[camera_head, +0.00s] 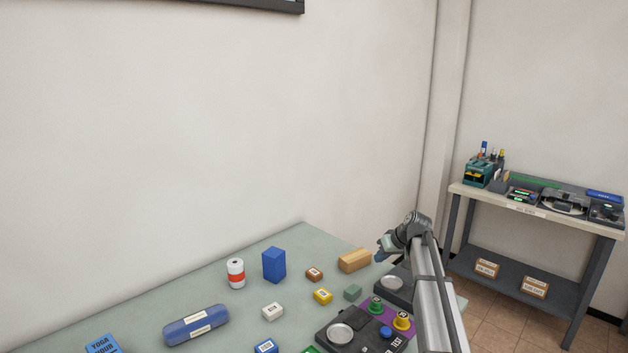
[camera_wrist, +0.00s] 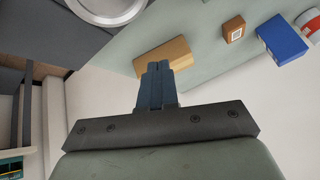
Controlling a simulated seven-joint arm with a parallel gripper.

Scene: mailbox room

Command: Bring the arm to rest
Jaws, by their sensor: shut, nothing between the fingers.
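My gripper (camera_head: 380,256) is at the right part of the green table (camera_head: 213,284) in the head view, with my arm reaching up from the lower right. In the wrist view its two dark blue fingers (camera_wrist: 156,84) are together, with nothing seen between them. Behind the fingertips in that view is a tan wooden block (camera_wrist: 166,55). In the head view the same block (camera_head: 354,260) lies just left of the gripper. I cannot tell how high the fingers are above the table.
A blue block (camera_head: 274,265), a white and red can (camera_head: 236,273), a blue roll (camera_head: 196,325) and several small blocks stand on the table. A dark device with a round plate (camera_head: 341,333) is near the arm. A side bench (camera_head: 542,210) stands at right. A wall is behind.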

